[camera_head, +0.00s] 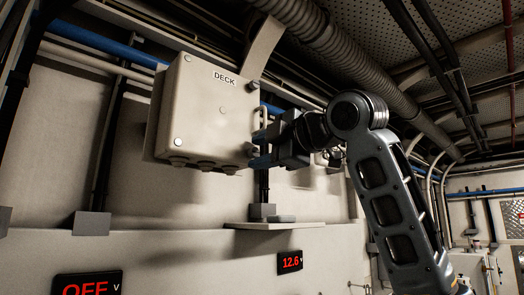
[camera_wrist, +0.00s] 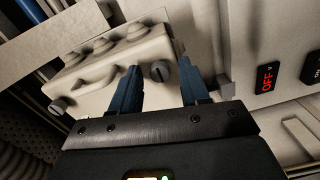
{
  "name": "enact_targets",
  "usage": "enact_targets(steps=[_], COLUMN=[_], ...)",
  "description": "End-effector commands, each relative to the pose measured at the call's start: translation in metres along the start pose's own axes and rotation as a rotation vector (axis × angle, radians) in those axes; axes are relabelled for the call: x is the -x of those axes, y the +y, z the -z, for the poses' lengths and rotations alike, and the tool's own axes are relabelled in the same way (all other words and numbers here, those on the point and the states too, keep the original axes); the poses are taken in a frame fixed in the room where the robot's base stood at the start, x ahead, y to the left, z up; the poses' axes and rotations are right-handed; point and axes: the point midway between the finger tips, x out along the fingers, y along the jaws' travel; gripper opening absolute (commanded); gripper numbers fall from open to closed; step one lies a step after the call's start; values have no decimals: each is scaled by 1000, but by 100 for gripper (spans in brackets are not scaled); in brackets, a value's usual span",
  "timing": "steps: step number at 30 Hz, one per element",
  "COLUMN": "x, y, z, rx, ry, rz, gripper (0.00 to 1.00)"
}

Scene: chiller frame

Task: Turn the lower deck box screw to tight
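The beige deck box (camera_head: 205,115), labelled DECK, is fixed high on the wall. The lower deck box screw (camera_wrist: 160,71) is a dark round head with a slot, at a corner of the box in the wrist view. My gripper (camera_wrist: 157,76) is open, with one blue finger on each side of this screw and visible gaps between. In the head view my gripper (camera_head: 258,152) is at the box's lower right corner and the lower screw is hard to make out there. The upper screw (camera_head: 254,86) stands out at the upper right edge and also shows in the wrist view (camera_wrist: 58,106).
A handle (camera_wrist: 85,80) sits on the box side between the two screws. Round fittings (camera_head: 205,165) line the box underside. A small shelf (camera_head: 275,226) and a 12.6 V display (camera_head: 290,262) are below my gripper. A ribbed duct (camera_head: 330,45) runs overhead.

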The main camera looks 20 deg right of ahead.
Motion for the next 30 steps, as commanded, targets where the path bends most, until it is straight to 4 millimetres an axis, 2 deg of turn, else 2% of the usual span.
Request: enact_targets(steps=[10, 22, 30], x=[4, 63, 78], y=[0, -1, 0], z=[0, 0, 0], rx=[2, 2, 1], ry=[0, 1, 0], rz=[-2, -3, 0], gripper=[50, 50, 50])
